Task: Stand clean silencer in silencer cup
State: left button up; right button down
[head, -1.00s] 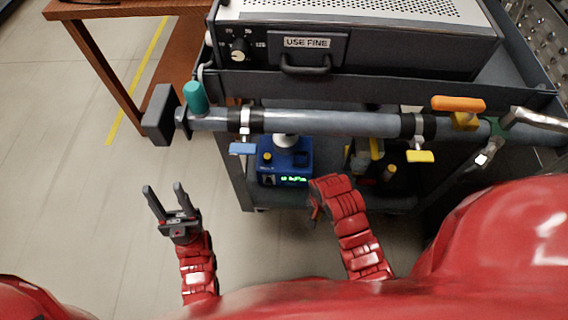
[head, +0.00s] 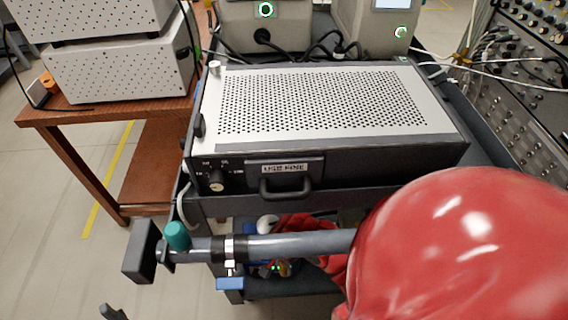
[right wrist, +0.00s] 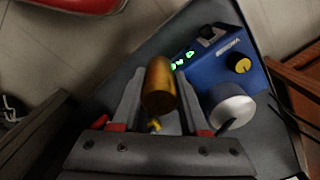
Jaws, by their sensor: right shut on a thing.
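My right gripper (right wrist: 160,88) is shut on a brass-coloured cylinder (right wrist: 159,84), which looks like the silencer, in the right wrist view. One finger is on each side of it, and a small yellow piece shows at its lower end. In the head view my red right arm reaches down behind the pipe, and its gripper and the cylinder are mostly hidden. My left gripper (head: 112,312) shows only as a dark fingertip at the bottom edge, so its opening is not visible. I cannot make out the silencer cup for certain.
A blue device (right wrist: 222,62) with a green display and a round silvery part (right wrist: 232,108) are close to the held cylinder. A grey pipe (head: 300,244) runs across the cart front, below the grey instrument box (head: 330,100). A wooden table (head: 150,180) stands left.

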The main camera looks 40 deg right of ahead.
jog(key=w+d, duration=0.2)
jog(key=w+d+b, duration=0.1)
jog(key=w+d, duration=0.1)
jog(key=w, duration=0.1)
jog(key=w+d+f+b, duration=0.1)
jog(key=w+d, duration=0.1)
jog(key=shift+w, duration=0.3)
notch_tip(320, 180, down, 4)
jog(key=shift+w+d+r+b, duration=0.15)
jog(key=shift+r+b, duration=0.1)
jog(key=shift+b, duration=0.7)
jog(key=shift+f, duration=0.15)
jog(key=c, duration=0.7)
grip_release()
notch_tip(320, 180, up, 8)
jog(key=p, duration=0.3)
jog(key=shift+f, duration=0.1)
